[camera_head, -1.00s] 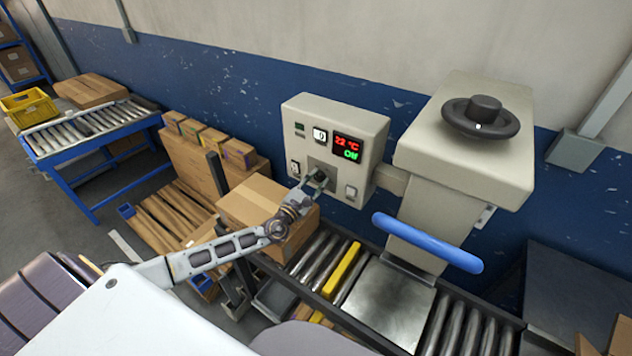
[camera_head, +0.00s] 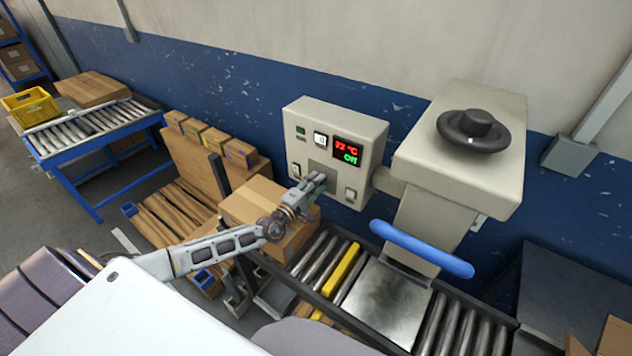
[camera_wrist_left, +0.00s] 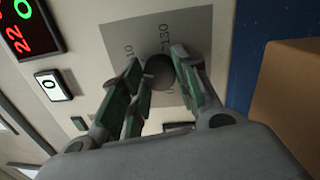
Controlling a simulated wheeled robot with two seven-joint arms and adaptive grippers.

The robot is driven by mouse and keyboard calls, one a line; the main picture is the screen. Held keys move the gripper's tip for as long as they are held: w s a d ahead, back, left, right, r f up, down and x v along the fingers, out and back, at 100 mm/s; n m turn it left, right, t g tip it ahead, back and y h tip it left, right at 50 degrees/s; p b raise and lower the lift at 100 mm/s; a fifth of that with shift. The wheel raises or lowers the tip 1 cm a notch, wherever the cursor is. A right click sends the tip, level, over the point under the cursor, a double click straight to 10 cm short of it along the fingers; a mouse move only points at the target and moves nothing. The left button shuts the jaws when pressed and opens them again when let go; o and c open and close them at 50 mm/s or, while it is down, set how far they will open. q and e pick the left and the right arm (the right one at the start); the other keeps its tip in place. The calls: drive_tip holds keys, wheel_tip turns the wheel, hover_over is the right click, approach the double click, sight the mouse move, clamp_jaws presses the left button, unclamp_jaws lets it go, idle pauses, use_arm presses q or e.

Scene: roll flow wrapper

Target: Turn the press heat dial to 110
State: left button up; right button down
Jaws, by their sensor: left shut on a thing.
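The press control box (camera_head: 335,150) is a pale box against the wall, with a red and green display (camera_head: 346,150) that reads about 22 °C and Off. The dark round heat dial (camera_wrist_left: 160,72) sits on a grey scale plate (camera_wrist_left: 178,38) in the left wrist view; a 130 mark shows, other marks are partly hidden. My left gripper (camera_head: 318,180) is at the lower middle of the box and covers the dial in the head view. In the left wrist view its fingers (camera_wrist_left: 163,85) lie on both sides of the dial, shut on it. The dial's pointer is not visible. My right gripper is not in view.
The press head (camera_head: 460,150) with a black handwheel (camera_head: 478,131) and blue bar (camera_head: 422,248) stands right of the box. A roller conveyor (camera_head: 318,258) runs below. A cardboard box (camera_head: 262,208) sits close behind my left forearm. Switches flank the dial.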

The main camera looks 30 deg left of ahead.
use_arm(q)
drive_tip(key=shift+m+p, duration=0.55)
drive_tip(key=shift+m, duration=0.95)
drive_tip(key=o, duration=1)
drive_tip(key=shift+o, duration=0.2)
drive_tip(key=shift+s+a, duration=0.1)
drive_tip(key=shift+s, duration=0.15)
drive_tip(key=shift+v, duration=5.8)
